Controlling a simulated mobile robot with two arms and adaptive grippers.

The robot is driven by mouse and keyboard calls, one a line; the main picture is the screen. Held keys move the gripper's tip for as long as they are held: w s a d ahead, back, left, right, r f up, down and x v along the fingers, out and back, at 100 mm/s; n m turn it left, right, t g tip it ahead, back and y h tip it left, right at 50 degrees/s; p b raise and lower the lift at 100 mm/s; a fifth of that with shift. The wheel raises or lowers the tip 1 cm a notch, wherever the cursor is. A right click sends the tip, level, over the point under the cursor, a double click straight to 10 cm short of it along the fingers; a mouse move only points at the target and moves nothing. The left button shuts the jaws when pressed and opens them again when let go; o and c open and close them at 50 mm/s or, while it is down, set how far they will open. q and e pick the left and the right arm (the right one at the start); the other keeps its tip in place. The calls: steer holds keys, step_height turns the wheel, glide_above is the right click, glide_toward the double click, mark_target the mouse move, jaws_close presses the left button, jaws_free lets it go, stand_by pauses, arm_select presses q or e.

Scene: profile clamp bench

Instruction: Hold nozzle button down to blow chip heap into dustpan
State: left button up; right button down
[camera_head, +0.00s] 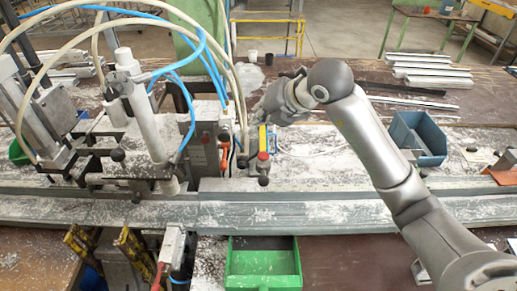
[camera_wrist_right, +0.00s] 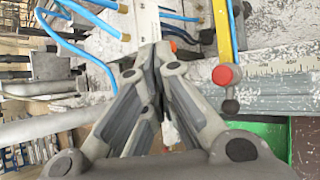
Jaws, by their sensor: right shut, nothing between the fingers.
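My right gripper (camera_head: 264,112) reaches in from the right, over the bench beside the control box. It also shows in the right wrist view (camera_wrist_right: 152,58), its fingers shut with nothing between them. An orange part (camera_head: 225,157), possibly the nozzle, hangs by the grey control box (camera_head: 204,150), left of and below the gripper; its button cannot be made out. White chips lie scattered on the bench; no distinct heap stands out. An orange-red sheet-like piece (camera_head: 504,175), possibly the dustpan, lies at the far right edge, partly cut off. My left gripper is not in view.
A yellow post with a red knob (camera_head: 263,156) stands close to my right gripper. Blue and beige hoses arch over the clamp at left. A blue bin (camera_head: 418,136) stands on the right, and a green bin (camera_head: 263,268) in front. White profiles (camera_head: 428,68) lie behind.

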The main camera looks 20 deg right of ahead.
mark_target(266, 153)
steer(key=shift+d+r+m+h, duration=0.25)
steer(key=shift+d+h, duration=0.25)
steer(key=shift+d, duration=0.4)
steer(key=shift+f, duration=0.15)
step_height(266, 153, down, 9)
steer(key=b, duration=0.6)
stand_by(0.8)
steer(key=shift+f+b, duration=0.25)
steer(key=shift+b, duration=0.25)
